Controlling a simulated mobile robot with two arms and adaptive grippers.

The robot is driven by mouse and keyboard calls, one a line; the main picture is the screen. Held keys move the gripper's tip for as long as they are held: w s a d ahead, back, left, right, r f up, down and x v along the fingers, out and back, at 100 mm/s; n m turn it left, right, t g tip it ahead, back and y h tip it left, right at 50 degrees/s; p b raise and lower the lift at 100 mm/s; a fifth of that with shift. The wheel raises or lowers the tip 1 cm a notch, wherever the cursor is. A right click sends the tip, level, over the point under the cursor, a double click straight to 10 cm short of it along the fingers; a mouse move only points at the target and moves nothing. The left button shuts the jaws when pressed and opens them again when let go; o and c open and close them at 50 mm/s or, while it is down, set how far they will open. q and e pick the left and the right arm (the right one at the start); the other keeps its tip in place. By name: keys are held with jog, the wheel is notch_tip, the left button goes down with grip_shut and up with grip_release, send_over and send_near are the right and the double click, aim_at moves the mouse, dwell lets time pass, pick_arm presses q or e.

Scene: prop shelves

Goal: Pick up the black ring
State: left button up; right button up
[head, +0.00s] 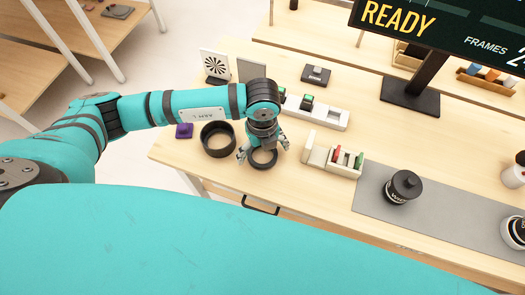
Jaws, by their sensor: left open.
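A thin black ring (264,165) lies flat on the wooden table near its front edge. My left gripper (262,157) is open, pointing down, with its fingers spread around or just above the ring. The fingers and wrist hide the ring's far part, and I cannot tell whether they touch it. A larger, taller black ring-shaped cup (218,139) stands just left of the gripper. My right gripper does not show.
A white rack with coloured cards (335,158) stands right of the gripper. A white switch strip (318,114) lies behind. A black lidded jar (404,187) stands on a grey mat (450,212). A purple block (184,130) sits far left.

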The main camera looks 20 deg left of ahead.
pick_arm(q)
jog(key=shift+f, duration=0.8)
jog(key=shift+c, duration=0.4)
jog(key=c, duration=1)
jog(key=shift+r, duration=0.15)
